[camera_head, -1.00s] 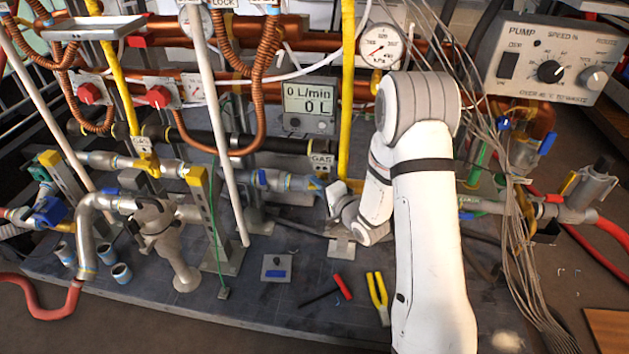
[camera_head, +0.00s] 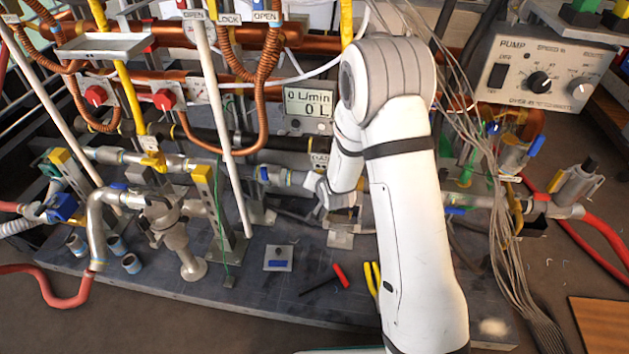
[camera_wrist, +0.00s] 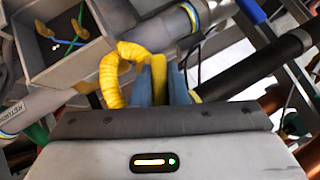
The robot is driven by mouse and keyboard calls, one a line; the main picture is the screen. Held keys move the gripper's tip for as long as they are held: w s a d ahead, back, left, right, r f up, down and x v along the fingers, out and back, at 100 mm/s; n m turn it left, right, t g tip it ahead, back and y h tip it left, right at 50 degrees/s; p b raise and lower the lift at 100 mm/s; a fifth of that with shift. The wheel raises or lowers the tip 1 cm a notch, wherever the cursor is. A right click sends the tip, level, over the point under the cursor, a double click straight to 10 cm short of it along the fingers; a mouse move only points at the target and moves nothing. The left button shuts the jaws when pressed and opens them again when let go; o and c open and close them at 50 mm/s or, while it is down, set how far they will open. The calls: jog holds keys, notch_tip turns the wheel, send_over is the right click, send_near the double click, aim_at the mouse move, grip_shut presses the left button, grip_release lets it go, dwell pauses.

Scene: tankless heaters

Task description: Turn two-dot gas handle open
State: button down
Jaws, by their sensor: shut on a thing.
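In the wrist view, my gripper (camera_wrist: 161,74) has its blue-grey fingers closed on a yellow handle (camera_wrist: 159,72). A yellow corrugated hose (camera_wrist: 112,75) curls beside the fingers on the left. In the head view, a GAS label (camera_head: 319,159) shows partly just left of my arm, above the grey pipe; its dots are too small to read. My fingers and the held handle are hidden there behind my wrist. Another yellow gas handle (camera_head: 153,160) stands at the left on its own grey pipe.
A meter (camera_head: 309,103) reads 0 L/min and 0 L. White poles (camera_head: 215,125), copper pipes and hanging cables (camera_head: 505,240) crowd the rig. Loose tools, including a red-handled one (camera_head: 341,275), lie on the grey base plate. In the wrist view, an open box (camera_wrist: 75,45) and black pipe (camera_wrist: 255,70) are close.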

jog(key=h+p, duration=0.1)
jog(key=r+n+h+p, duration=0.1)
jog(key=p, duration=0.1)
jog(key=shift+w+d+g, duration=0.1)
jog(key=shift+w+g, duration=0.15)
jog(key=shift+g, duration=0.05)
jog(key=h+p, duration=0.1)
jog(key=p, duration=0.1)
jog(key=shift+w+n+p, duration=0.1)
jog(key=shift+n+p, duration=0.2)
jog(key=shift+n, duration=0.1)
jog(key=shift+f, duration=0.1)
jog(key=c, duration=1.6)
grip_release()
jog(key=shift+o, duration=0.8)
jog(key=shift+f, duration=0.15)
jog(key=shift+s, duration=0.2)
jog(key=p+v, duration=0.2)
jog(key=v, duration=0.5)
jog(key=shift+s+r, duration=0.25)
jog(key=shift+r, duration=0.05)
jog(key=shift+r, duration=0.15)
